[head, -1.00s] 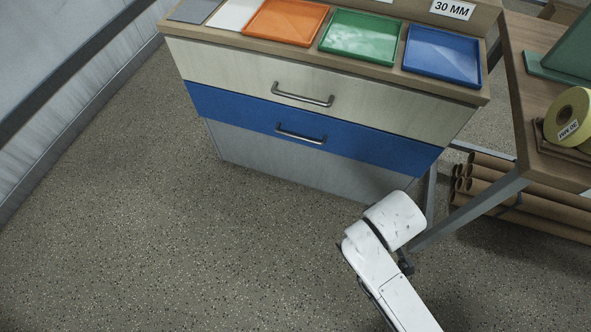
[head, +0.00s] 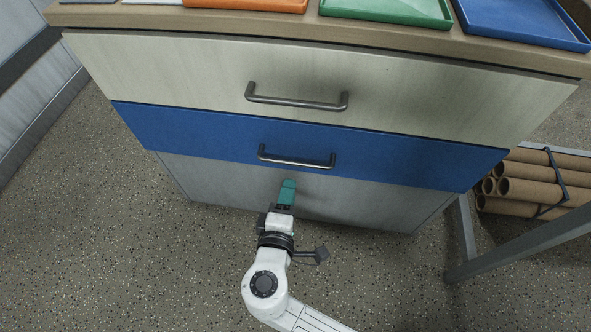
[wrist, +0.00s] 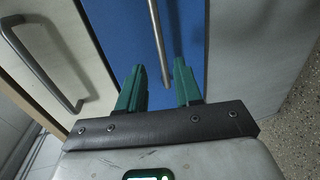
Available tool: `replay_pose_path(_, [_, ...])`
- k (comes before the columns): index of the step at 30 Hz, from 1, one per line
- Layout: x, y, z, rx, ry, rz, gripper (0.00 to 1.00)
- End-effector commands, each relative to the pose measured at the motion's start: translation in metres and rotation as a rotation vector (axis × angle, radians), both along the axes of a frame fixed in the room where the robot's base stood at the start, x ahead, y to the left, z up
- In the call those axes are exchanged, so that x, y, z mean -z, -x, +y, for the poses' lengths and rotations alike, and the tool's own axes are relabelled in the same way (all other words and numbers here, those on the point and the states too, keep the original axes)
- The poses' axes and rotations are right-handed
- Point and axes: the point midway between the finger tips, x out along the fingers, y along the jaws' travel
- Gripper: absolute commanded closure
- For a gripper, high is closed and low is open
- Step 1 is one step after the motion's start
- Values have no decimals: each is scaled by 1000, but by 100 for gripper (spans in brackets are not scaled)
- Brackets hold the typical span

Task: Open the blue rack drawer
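The blue drawer (head: 400,158) is the lower drawer of the rack and looks closed, flush with the front. Its metal bar handle (head: 297,162) is horizontal in the head view. My gripper (head: 288,187) with green fingers is just below and in front of this handle, near its left half. In the wrist view the blue drawer (wrist: 187,35) fills the middle, and the handle (wrist: 158,42) runs down between the two fingers of my gripper (wrist: 158,85). The fingers are apart with a gap between them. The handle's near end shows just ahead of the fingertips; contact cannot be told.
A pale upper drawer (head: 420,95) with its own handle (head: 296,98) is above the blue one. Orange, green (head: 390,8) and blue trays (head: 525,22) lie on the rack top. The floor at left is free.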

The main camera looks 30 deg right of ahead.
Motion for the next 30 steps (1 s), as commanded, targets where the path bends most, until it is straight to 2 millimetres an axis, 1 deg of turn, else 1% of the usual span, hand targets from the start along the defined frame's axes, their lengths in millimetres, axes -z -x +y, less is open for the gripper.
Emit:
replay_pose_path(2, [2,-4,-1,-5,7,-4,66])
replay_pose_path(5, [5,-13,-8,-4,8,-3,66])
replay_pose_path(12, [14,-48,-34,-1,4,-3,66])
replay_pose_path(18, [20,-72,-51,-2,5,-2,66])
replay_pose_path(24, [22,-83,-60,-3,5,-3,66])
replay_pose_path(30, [21,-85,-61,-4,5,-1,66])
